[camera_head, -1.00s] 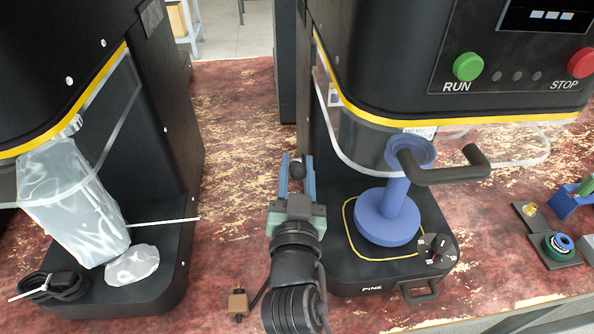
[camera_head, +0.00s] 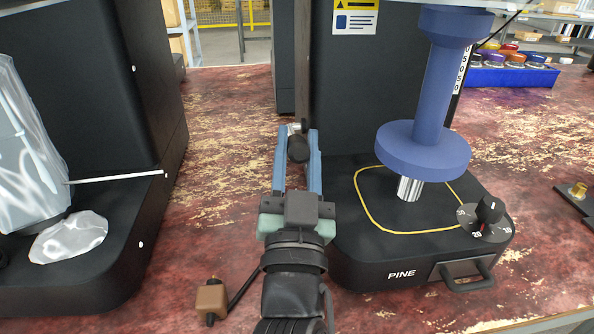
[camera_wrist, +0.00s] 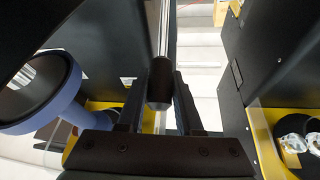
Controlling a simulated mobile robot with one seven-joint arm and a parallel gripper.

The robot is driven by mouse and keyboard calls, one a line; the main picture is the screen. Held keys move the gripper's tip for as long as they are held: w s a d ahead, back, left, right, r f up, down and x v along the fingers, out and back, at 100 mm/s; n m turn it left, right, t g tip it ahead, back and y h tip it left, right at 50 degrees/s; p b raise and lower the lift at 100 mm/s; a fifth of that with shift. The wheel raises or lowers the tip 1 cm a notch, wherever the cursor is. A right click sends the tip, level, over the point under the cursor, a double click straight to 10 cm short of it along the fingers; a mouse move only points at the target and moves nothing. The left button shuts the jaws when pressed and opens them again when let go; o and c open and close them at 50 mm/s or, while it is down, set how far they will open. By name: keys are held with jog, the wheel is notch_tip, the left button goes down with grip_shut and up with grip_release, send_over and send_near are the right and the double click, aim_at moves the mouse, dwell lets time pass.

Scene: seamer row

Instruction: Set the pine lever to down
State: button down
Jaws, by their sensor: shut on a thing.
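The pine lever shows as a black knob (camera_head: 299,150) at the left side of the machine labelled PINE (camera_head: 402,274). My gripper (camera_head: 298,138) is shut on this knob, with a blue-grey finger on either side. In the wrist view the knob (camera_wrist: 160,82) sits at the end of a bright metal rod (camera_wrist: 163,28), between my dark fingers (camera_wrist: 157,88). The lever's pivot is not clear in either view, so I cannot tell its exact setting.
A blue flanged spindle (camera_head: 423,150) stands over the PINE base on a silver post (camera_head: 410,189). A dial (camera_head: 486,214) and drawer handle (camera_head: 467,276) are at the front. A neighbouring machine (camera_head: 100,215) stands left. A small brown box (camera_head: 211,299) lies near the front.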

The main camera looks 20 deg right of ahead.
jog(key=f+b, duration=0.1)
jog(key=b, duration=0.2)
jog(key=shift+s+f+t, duration=0.15)
jog(key=shift+f+t, duration=0.15)
jog(key=shift+t, duration=0.1)
jog(key=shift+h+b, duration=0.4)
jog(key=shift+b, duration=0.5)
jog(key=c, duration=0.6)
grip_release()
